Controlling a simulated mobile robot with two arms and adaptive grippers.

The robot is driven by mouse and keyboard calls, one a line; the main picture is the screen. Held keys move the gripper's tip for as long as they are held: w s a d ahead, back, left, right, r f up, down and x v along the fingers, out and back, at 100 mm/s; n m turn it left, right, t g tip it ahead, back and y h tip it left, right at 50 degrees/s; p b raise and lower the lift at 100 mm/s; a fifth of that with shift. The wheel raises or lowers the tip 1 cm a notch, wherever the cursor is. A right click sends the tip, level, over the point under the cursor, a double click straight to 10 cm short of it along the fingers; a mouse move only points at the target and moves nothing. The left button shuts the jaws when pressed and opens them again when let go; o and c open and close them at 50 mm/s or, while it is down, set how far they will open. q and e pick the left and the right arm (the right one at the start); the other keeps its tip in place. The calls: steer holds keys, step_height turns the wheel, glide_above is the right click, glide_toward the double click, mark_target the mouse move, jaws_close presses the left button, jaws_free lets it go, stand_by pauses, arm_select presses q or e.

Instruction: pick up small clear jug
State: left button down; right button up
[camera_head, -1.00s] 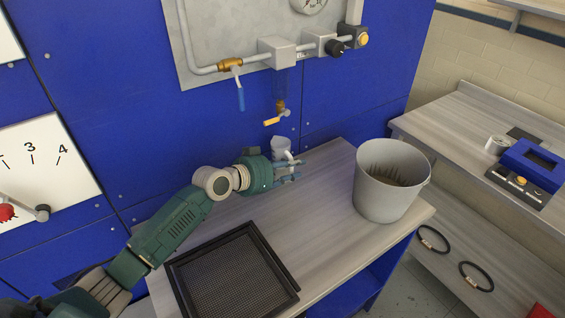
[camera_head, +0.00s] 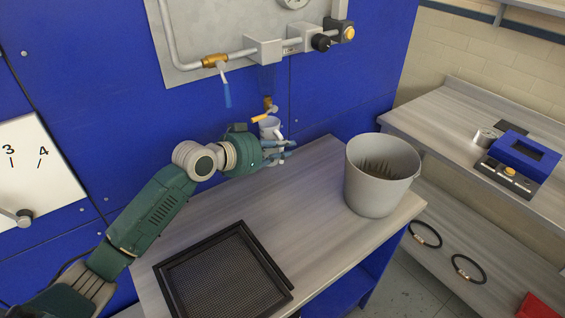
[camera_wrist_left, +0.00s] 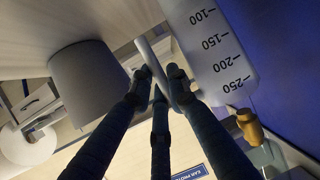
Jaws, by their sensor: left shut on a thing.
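My right gripper is in neither view.
A grey bucket (camera_head: 352,181) stands at the right end of the bench (camera_head: 270,200). A black mesh tray (camera_head: 158,270) lies at the front left. The bench middle is clear.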

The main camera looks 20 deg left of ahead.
arm_select(q)
steer(key=s+d+b, duration=0.2)
steer(key=s+d, duration=1)
steer(key=d, duration=0.3)
steer(key=shift+d+r+b, duration=0.25)
steer(key=shift+r+b, duration=0.1)
